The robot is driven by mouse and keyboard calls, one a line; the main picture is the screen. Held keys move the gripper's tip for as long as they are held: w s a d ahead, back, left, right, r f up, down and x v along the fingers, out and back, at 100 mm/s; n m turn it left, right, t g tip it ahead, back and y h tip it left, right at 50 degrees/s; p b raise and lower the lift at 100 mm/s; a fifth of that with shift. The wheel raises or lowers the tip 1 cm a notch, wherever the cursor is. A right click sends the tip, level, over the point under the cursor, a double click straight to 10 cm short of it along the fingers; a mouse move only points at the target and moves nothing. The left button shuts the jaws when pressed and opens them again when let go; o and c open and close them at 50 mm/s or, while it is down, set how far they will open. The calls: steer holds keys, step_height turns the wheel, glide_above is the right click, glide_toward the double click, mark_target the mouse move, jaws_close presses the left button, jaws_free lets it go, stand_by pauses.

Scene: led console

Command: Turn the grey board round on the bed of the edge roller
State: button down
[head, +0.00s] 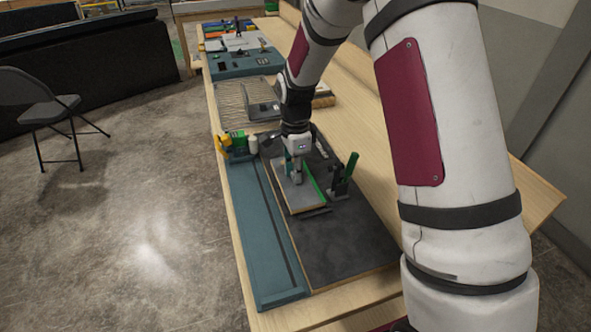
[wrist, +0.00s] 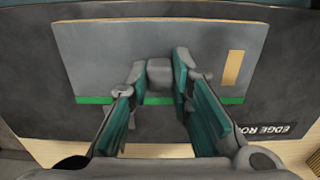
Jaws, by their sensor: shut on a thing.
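The grey board (head: 307,200) lies on the dark bed of the edge roller (head: 335,245), under my gripper (head: 295,176) in the head view. In the wrist view the board (wrist: 110,45) has a green long edge (wrist: 100,100) on the side towards my gripper, and a tan strip (wrist: 232,67) near its right end. A grey block (wrist: 160,73) stands on the board between the teal fingers of my gripper (wrist: 158,80), which is shut on it. In the head view the green edge faces right. The fingers hide part of the board.
A dark post with a green lever (head: 346,172) stands on the bed just right of the board. A teal rail (head: 262,235) runs along the left. Yellow and green items with a white bottle (head: 253,145) stand at the rail's far end. The near bed is clear.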

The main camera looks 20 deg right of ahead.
steer(key=shift+f, duration=0.65)
stand_by(0.5)
steer(key=c, duration=1.4)
jaws_free()
steer(key=shift+o, duration=0.2)
step_height(320, 180, up, 12)
